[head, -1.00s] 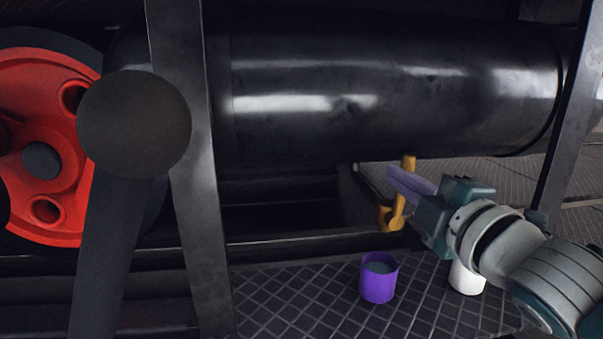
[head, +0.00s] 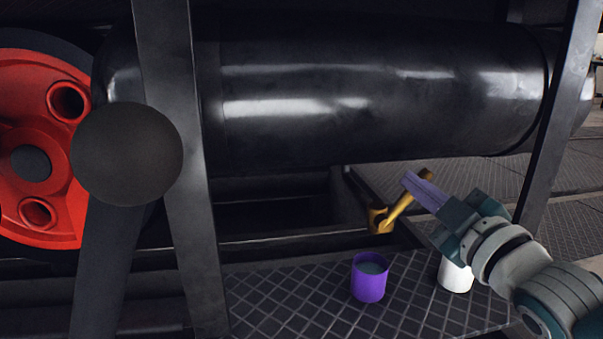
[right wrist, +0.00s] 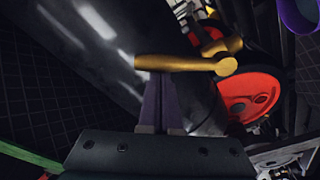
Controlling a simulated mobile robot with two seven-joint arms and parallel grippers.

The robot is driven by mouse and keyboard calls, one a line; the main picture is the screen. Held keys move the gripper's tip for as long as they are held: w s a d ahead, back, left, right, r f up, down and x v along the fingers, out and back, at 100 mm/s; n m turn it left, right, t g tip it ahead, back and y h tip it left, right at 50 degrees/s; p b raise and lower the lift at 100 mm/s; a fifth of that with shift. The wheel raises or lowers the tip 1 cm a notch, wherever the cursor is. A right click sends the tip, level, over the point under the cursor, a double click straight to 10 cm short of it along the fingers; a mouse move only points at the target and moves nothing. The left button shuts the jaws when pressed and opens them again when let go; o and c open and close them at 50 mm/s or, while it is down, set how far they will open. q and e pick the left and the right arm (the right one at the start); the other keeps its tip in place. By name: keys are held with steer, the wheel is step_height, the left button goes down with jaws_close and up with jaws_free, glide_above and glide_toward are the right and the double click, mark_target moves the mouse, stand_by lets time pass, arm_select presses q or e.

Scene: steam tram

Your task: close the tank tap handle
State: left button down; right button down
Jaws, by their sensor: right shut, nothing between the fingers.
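The golden tank tap (head: 380,220) sits below the black tank (head: 370,105) in the head view. Its handle (head: 404,202) slants up and to the right from the tap body. In the right wrist view the handle (right wrist: 178,62) shows as a golden bar running across above the fingers. My right gripper (head: 414,180) has its purple fingers shut together with nothing held. The fingertips are against or very close to the handle's upper end; I cannot tell if they touch. In the right wrist view the fingers (right wrist: 162,103) end just at the bar. My left gripper is not in view.
A purple cup (head: 368,282) and a white cup (head: 454,275), partly behind my right arm, stand on the patterned metal plate (head: 290,305) below the tap. Dark posts (head: 180,120) stand left and right (head: 560,130). A red wheel (head: 60,140) is at far left.

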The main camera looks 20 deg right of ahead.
steer(key=s+d+f+m+h+b, duration=0.1)
steer(key=d+f+m, duration=0.3)
steer(key=m, duration=0.7)
steer(key=shift+f+m+h+b, duration=0.35)
steer(key=shift+f+h, duration=0.25)
steer(key=shift+h, duration=0.1)
steer(key=shift+d, duration=0.1)
steer(key=shift+r, duration=0.1)
step_height(320, 180, up, 4)
steer(key=p, duration=0.5)
steer(key=p+v, duration=0.2)
steer(key=v, duration=0.7)
steer(key=shift+f+p, duration=0.3)
